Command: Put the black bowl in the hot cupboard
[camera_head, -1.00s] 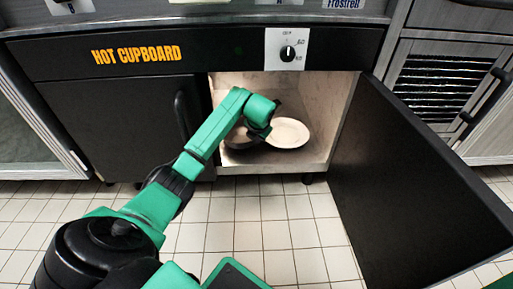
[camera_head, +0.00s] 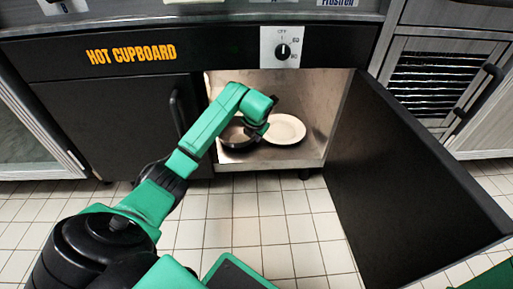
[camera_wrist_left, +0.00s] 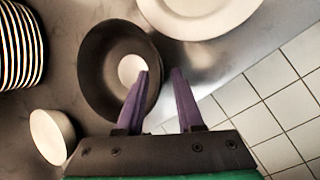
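The black bowl (camera_head: 237,139) is on the floor of the open hot cupboard (camera_head: 310,157), left of a white plate and partly hidden by my left arm. In the left wrist view, the bowl (camera_wrist_left: 98,72) is upright with a pale round patch inside. My left gripper (camera_wrist_left: 163,72) is inside the cupboard at the bowl's right rim. Its two purple fingers are apart, one over the bowl's inside and one outside the rim. A gap shows between the outer finger and the rim. My right gripper is not in view.
The white plate (camera_head: 285,129) lies close beside the bowl. In the wrist view, a stack of plates (camera_wrist_left: 18,48) and a small white cup or bowl (camera_wrist_left: 50,137) stand at left. The cupboard's black door (camera_head: 405,190) is swung open to the right. Tiled floor in front is clear.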

